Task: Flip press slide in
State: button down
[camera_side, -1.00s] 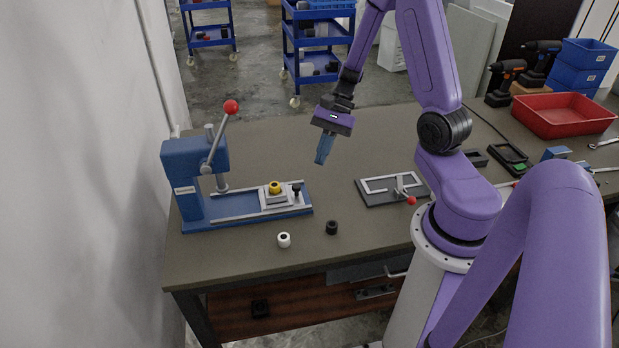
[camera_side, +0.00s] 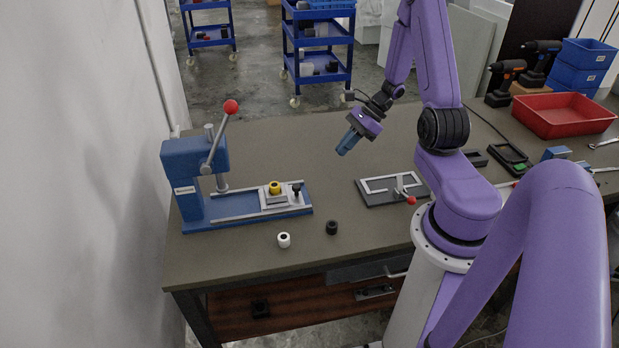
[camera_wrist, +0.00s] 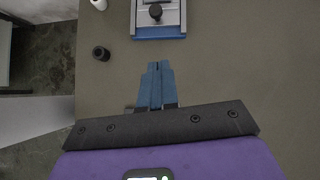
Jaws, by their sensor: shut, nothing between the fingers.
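A blue press (camera_side: 185,165) with a red-knobbed lever (camera_side: 231,107) stands at the left of the table. On its rails sits a grey slide (camera_side: 272,205) carrying a yellow part (camera_side: 275,187) and a black knob (camera_side: 296,189). The slide is at the outer right part of the rails, clear of the press column. In the wrist view the slide's black knob (camera_wrist: 155,12) and the blue base end (camera_wrist: 158,33) show at the top. My gripper (camera_side: 342,151) is shut and empty, above the table and to the right of the press. Its blue fingers (camera_wrist: 157,66) are together in the wrist view.
A white ring part (camera_side: 284,240) and a black ring part (camera_side: 332,228) stand in front of the press. A flat dark fixture with a red-tipped handle (camera_side: 380,192) lies to the right. A red tray (camera_side: 562,115) is at the far right. The table's middle is clear.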

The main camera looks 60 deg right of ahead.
jog(key=x, duration=1)
jog(key=w+a, duration=0.2)
jog(key=shift+a+f, duration=0.2)
jog(key=shift+a, duration=0.1)
jog(key=shift+w+a, duration=0.2)
jog(key=shift+a, duration=0.15)
jog(key=w+a, duration=1)
jog(key=shift+w+a, duration=0.15)
